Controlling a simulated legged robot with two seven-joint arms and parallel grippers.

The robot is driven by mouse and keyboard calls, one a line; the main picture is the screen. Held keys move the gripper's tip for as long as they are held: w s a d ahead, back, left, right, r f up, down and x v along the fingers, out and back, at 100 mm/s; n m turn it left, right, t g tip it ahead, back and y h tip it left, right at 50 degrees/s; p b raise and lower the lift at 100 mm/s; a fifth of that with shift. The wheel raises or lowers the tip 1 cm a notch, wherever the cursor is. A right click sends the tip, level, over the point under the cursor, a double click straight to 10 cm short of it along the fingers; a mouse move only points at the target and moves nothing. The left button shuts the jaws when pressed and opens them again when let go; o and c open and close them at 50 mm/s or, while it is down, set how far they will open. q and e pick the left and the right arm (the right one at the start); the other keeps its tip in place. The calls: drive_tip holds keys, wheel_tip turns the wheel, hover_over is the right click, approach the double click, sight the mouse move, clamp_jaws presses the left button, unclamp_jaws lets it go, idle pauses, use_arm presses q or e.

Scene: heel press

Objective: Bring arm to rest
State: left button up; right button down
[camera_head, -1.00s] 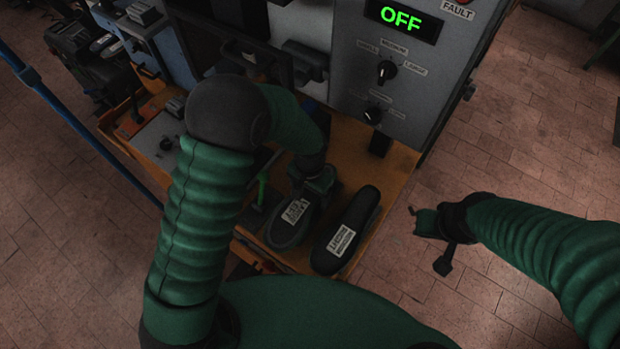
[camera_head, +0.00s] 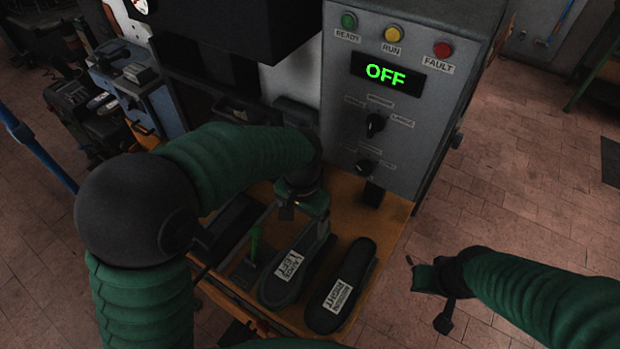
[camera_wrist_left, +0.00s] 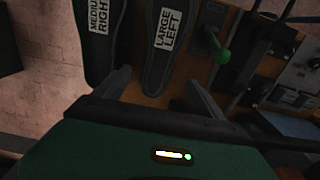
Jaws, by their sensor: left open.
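My left gripper (camera_head: 303,203) is open and empty, just above the far end of the dark sole-shaped piece labelled LARGE LEFT (camera_head: 307,258). I cannot tell the exact gap. A second dark piece, labelled MEDIUM RIGHT (camera_wrist_left: 92,55), lies beside it; in the head view it is to the right (camera_head: 345,285). My right gripper (camera_head: 432,290) hangs over the floor at the right, fingers apart and empty.
The pieces lie on an orange-brown bench (camera_head: 385,225). A grey control box (camera_head: 410,110) behind it carries knobs, lamps and a display reading OFF. A green-handled lever (camera_head: 256,243) stands left of the pieces.

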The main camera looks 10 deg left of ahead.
use_arm(q)
drive_tip(key=s+a+f+n+t+b, duration=0.2)
drive_tip(key=s+a+f+n, duration=0.2)
drive_tip(key=s+a, duration=0.6)
drive_tip(key=shift+a+f+t, duration=0.15)
drive_tip(key=shift+f+t, duration=0.15)
drive_tip(key=shift+f, duration=0.1)
drive_tip(key=shift+s, duration=0.1)
drive_tip(key=shift+a, duration=0.15)
